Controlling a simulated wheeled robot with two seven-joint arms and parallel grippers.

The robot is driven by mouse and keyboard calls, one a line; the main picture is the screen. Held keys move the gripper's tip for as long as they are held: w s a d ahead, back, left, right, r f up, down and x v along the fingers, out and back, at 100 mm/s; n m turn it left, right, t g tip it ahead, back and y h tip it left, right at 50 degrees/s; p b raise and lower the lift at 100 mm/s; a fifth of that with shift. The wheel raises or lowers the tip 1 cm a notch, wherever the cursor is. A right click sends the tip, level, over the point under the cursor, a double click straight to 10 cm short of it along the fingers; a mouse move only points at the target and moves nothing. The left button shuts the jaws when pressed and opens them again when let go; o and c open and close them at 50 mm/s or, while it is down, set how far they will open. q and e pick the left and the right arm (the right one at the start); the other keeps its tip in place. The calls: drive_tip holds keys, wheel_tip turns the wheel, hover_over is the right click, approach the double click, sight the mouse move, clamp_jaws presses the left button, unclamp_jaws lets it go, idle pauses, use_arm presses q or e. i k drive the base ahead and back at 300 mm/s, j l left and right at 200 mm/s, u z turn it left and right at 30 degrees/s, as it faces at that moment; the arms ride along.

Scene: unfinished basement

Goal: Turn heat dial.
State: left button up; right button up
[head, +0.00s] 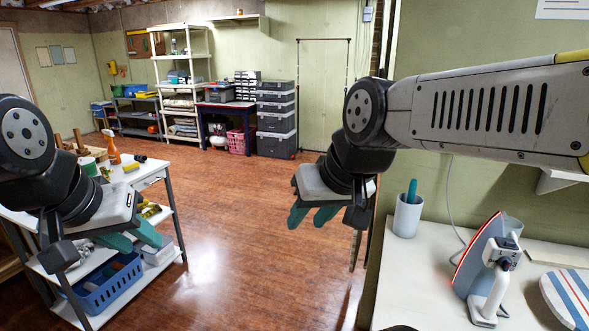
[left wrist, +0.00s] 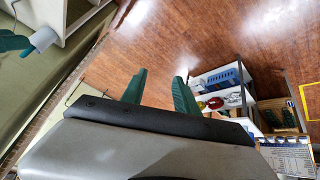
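An iron (head: 474,257) with a grey and red body and a white handle stands upright on the pale worktop at the right. A small dark knob (head: 506,264) shows on its white part; I cannot tell its setting. My right gripper (head: 308,221) has teal fingers apart and empty, over the floor, well left of the iron. My left gripper (head: 140,245) is at the far left in front of a cart, fingers apart and empty. In the left wrist view its fingers (left wrist: 158,88) also stand apart. Neither gripper touches the iron.
A pale cup (head: 407,217) holding a green-handled tool stands left of the iron on the worktop (head: 425,277). A striped board (head: 570,298) lies at the right edge. A cart with a blue basket (head: 106,285) is at the left. The middle floor is clear.

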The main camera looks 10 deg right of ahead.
sight(506, 263)
drive_tip(key=i+z, duration=0.1)
drive_tip(key=z, duration=0.35)
drive_tip(key=i+j+z, duration=0.15)
drive_tip(key=z, duration=0.35)
drive_tip(key=j+z, duration=0.1)
drive_tip(key=z, duration=0.35)
drive_tip(key=i+j+z, duration=0.15)
drive_tip(key=z, duration=0.35)
drive_tip(key=j+z, duration=0.25)
drive_tip(key=z, duration=0.2)
drive_tip(key=i+j+z, duration=0.1)
drive_tip(key=j+z, duration=0.15)
drive_tip(key=z, duration=0.15)
drive_tip(key=i+j+z, duration=0.1)
drive_tip(key=j+z, duration=0.55)
drive_tip(key=z, duration=0.15)
